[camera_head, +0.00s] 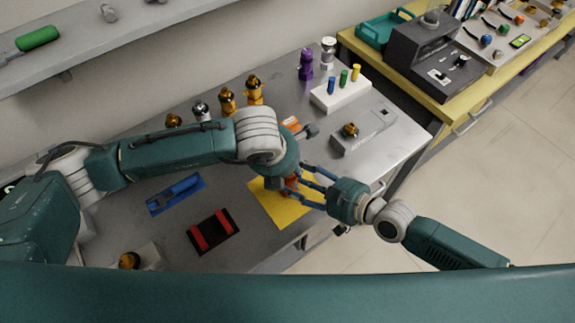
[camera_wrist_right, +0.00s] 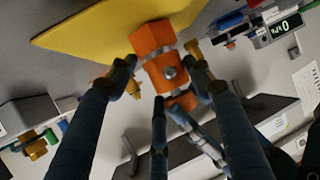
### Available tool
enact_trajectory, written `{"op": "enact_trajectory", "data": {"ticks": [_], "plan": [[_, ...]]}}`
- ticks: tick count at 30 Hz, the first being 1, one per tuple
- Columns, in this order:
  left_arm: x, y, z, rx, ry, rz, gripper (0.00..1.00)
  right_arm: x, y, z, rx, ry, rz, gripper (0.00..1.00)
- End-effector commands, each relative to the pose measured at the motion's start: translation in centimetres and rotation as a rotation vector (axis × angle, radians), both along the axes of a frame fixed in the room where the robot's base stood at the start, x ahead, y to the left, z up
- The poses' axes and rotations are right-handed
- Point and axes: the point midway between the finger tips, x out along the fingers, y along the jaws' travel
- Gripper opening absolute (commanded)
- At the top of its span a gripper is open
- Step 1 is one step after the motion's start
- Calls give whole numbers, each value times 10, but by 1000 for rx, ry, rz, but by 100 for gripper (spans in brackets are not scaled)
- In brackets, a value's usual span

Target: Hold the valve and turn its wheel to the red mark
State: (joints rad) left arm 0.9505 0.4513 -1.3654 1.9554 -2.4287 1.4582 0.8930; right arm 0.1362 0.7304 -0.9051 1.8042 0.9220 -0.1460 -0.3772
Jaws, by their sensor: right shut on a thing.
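The orange valve (camera_head: 292,183) is over the yellow mat (camera_head: 268,207), partly hidden by both arms. In the right wrist view, the valve (camera_wrist_right: 158,62) shows an orange body with grey bands and a round grey bolt. My right gripper (camera_head: 304,183) reaches in from the right with blue fingers. In its wrist view, the right gripper (camera_wrist_right: 165,75) has fingertips on both sides of the valve, shut on it. My left gripper (camera_head: 274,183) is beside the valve, mostly hidden under its own wrist. I cannot make out the wheel's red mark.
A blue tool (camera_head: 176,194) and a black holder with red bars (camera_head: 213,232) lie left of the mat. A grey device (camera_head: 363,132) and a white block with coloured pegs (camera_head: 338,92) stand behind. Gold and purple bottles (camera_head: 306,64) line the back.

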Motion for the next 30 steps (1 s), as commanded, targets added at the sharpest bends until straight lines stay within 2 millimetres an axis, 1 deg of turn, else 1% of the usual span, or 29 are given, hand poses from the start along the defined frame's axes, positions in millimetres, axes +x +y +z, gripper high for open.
{"op": "enact_trajectory", "data": {"ticks": [6, 9, 30], "plan": [[2, 0, 1, -11, 5, -219, 7, -2, 1, -1, -1, 0, 4, 0], [2, 0, 2, -14, 5, -301, 7, -2, 2, -1, -1, 0, 4, 0], [1, -3, 3, -18, 4, -302, 7, -2, 2, -1, 0, 2, 5, 0]]}}
